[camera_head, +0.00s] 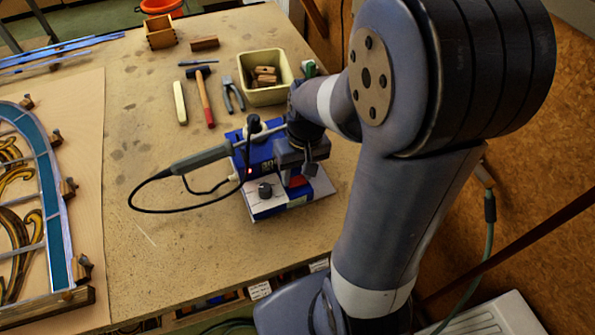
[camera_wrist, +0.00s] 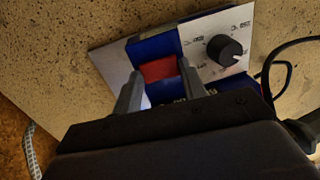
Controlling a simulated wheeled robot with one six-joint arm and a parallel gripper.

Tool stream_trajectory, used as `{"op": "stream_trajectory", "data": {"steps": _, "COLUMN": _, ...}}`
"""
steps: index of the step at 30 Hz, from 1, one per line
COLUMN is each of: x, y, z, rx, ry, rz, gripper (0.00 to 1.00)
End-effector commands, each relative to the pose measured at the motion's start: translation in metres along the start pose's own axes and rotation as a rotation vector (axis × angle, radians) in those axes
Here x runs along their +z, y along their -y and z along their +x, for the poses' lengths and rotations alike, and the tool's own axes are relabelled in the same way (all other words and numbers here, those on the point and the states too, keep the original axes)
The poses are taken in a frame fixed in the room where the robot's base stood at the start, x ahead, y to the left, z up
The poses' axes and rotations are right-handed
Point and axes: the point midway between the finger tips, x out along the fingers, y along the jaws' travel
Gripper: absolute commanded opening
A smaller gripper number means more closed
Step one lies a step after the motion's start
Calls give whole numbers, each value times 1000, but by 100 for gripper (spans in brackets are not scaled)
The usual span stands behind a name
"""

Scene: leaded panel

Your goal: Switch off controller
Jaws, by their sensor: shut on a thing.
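The controller (camera_head: 262,150) is a blue box with a pale front panel, standing on the workbench. A black knob (camera_head: 265,190) sits on its panel and also shows in the wrist view (camera_wrist: 224,48). A small red light (camera_head: 249,171) glows on it. A red rocker switch (camera_wrist: 158,70) shows between my fingertips in the wrist view. My gripper (camera_head: 297,178) points down over the controller. Its two fingers (camera_wrist: 158,88) stand apart, on either side of the blue part with the switch, and are shut on the controller. The exact contact is hidden.
A cream bin (camera_head: 262,95), pliers (camera_head: 232,95) and a hammer (camera_head: 202,98) lie behind. The leaded panel (camera_head: 50,190) is at left.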

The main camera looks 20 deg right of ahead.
Motion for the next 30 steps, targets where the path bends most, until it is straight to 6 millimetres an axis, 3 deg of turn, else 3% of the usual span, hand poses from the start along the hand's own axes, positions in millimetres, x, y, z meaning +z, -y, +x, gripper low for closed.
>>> {"op": "stream_trajectory", "data": {"steps": 6, "x": 0, "y": 0, "z": 0, "rx": 0, "ry": 0, "rz": 0, "gripper": 18}}
{"op": "stream_trajectory", "data": {"steps": 28, "x": 0, "y": 4, "z": 0, "rx": 130, "ry": 1, "rz": 0, "gripper": 17}}
{"op": "stream_trajectory", "data": {"steps": 29, "x": 0, "y": 4, "z": 0, "rx": 130, "ry": 0, "rz": 0, "gripper": 41}}
{"op": "stream_trajectory", "data": {"steps": 30, "x": 0, "y": 4, "z": 0, "rx": 130, "ry": 0, "rz": 0, "gripper": 44}}
